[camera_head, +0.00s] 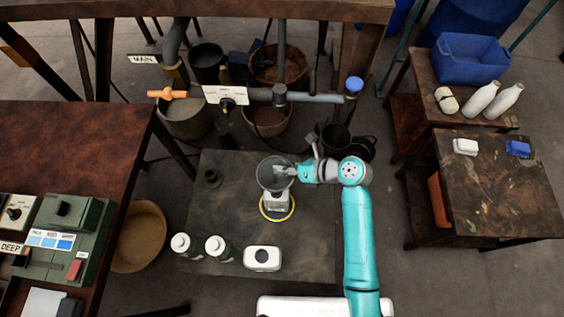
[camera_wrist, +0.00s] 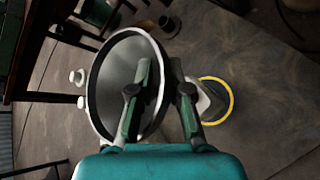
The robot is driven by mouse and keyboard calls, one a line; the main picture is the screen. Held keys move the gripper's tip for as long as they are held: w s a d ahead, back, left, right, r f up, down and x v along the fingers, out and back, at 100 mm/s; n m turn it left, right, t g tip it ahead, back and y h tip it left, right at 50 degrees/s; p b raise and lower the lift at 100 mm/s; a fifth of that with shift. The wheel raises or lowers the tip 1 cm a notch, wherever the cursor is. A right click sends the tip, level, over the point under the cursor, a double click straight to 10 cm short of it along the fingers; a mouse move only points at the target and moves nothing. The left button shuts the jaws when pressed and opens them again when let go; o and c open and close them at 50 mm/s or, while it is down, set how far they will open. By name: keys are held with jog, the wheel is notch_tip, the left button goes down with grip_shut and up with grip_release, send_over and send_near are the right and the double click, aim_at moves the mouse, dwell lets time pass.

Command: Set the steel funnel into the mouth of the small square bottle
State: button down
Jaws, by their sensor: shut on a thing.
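The steel funnel (camera_head: 274,181) is a grey, wide-mouthed cone, held mouth up by my gripper (camera_head: 287,171). In the wrist view the funnel (camera_wrist: 108,82) fills the left middle, and the fingers of my gripper (camera_wrist: 160,75) are shut on its rim wall. The small square bottle (camera_head: 275,203) is pale and stands within a yellow ring (camera_head: 277,218) on the dark table. The bottle (camera_wrist: 207,104) shows partly behind the right finger in the wrist view. In the head view the funnel overlaps the bottle's top. Its stem and the bottle's mouth are hidden, so I cannot tell whether they meet.
Two white-capped bottles (camera_head: 216,246) and a white round-topped container (camera_head: 262,258) stand at the front of the dark table (camera_head: 310,235). The table right of the ring is clear.

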jog(key=shift+f, duration=3.25)
jog(key=shift+f, duration=1.3)
jog(key=c, duration=1)
grip_release()
jog(key=shift+c, duration=0.2)
jog(key=v, duration=1.2)
jog(key=shift+a, duration=0.1)
